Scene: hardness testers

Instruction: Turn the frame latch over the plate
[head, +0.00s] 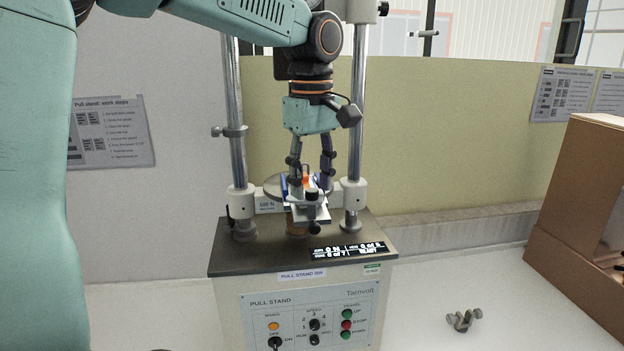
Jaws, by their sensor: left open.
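The pull stand (302,258) stands on the bench with two upright columns. Between the columns, low down, is a small light frame with a plate (312,213). Blue and orange parts show at it, and a black knob (311,194) sits on its front. My left gripper (311,177) comes down from above, pointing down over the frame. Its two fingers are apart, one on each side of the orange part, and nothing is seen held. The fingers partly hide the frame, so I cannot tell the latch clearly or whether they touch it. My right gripper is not in view.
The two columns (236,130) flank my left gripper closely. A control panel (310,312) with buttons and knobs is on the stand's front. A small metal clamp part (464,319) lies on the bench at right, near a brown box (580,215). The bench between is clear.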

